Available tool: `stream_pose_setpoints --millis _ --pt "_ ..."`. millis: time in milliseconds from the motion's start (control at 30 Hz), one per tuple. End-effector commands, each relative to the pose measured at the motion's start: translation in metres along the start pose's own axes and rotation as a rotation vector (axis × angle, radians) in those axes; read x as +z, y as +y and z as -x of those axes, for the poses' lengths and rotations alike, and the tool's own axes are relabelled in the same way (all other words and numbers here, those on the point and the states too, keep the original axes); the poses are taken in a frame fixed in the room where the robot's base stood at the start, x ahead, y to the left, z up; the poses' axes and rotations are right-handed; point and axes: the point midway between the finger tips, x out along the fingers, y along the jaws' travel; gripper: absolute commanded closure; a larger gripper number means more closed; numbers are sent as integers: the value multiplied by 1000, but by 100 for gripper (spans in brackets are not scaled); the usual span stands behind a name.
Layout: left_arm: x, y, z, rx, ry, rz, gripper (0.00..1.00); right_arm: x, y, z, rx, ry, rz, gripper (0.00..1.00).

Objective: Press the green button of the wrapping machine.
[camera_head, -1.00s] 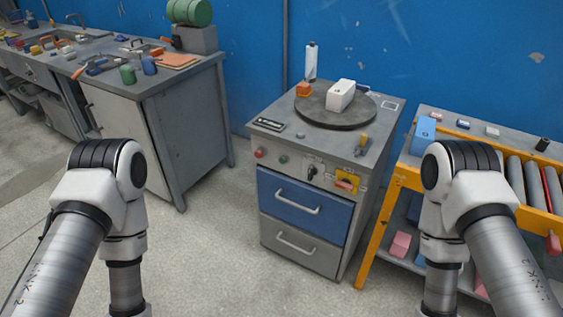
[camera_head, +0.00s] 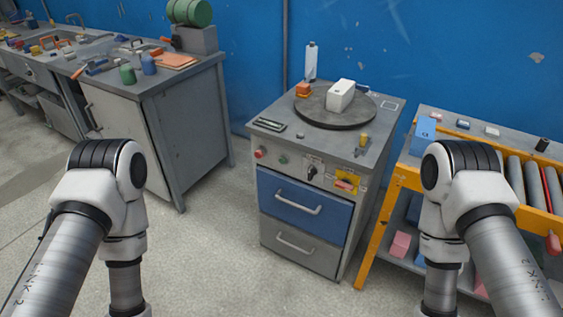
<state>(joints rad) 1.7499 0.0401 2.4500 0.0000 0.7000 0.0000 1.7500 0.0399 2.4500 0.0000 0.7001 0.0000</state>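The wrapping machine (camera_head: 268,155) is a grey cabinet with a dark round turntable (camera_head: 318,115) on top. A white box (camera_head: 340,94) stands on the turntable. The green button (camera_head: 284,159) is on the upper front panel, just right of a red button (camera_head: 260,152). To their right are a black rotary switch (camera_head: 311,172) and a red switch on a yellow plate (camera_head: 347,182). Both my arms hang down at the left and right edges of the view, apart from the machine. Both grippers are below the frame and hidden.
A blue drawer (camera_head: 303,209) and a grey drawer sit below the panel. A workbench (camera_head: 185,78) with tools stands at the left. A yellow-framed roller table (camera_head: 377,225) stands close on the machine's right. The floor (camera_head: 215,240) in front is clear.

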Motion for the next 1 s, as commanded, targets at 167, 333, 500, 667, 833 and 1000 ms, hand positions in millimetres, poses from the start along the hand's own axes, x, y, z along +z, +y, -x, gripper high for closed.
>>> stream_pose_setpoints --millis 167,333,500,667,833,1000 --pt "0 0 0 0 0 0 69 0 0 0 0 0 0 60" --pt "0 0 0 0 0 0 100 0 0 0 0 0 0 60" --pt "0 0 0 0 0 0 100 0 0 0 0 0 0 60" --pt "0 0 0 0 0 0 100 0 0 0 0 0 0 60" --pt "0 0 0 0 0 0 100 0 0 0 0 0 0 60" --pt "0 0 0 0 0 0 100 0 0 0 0 0 0 60"
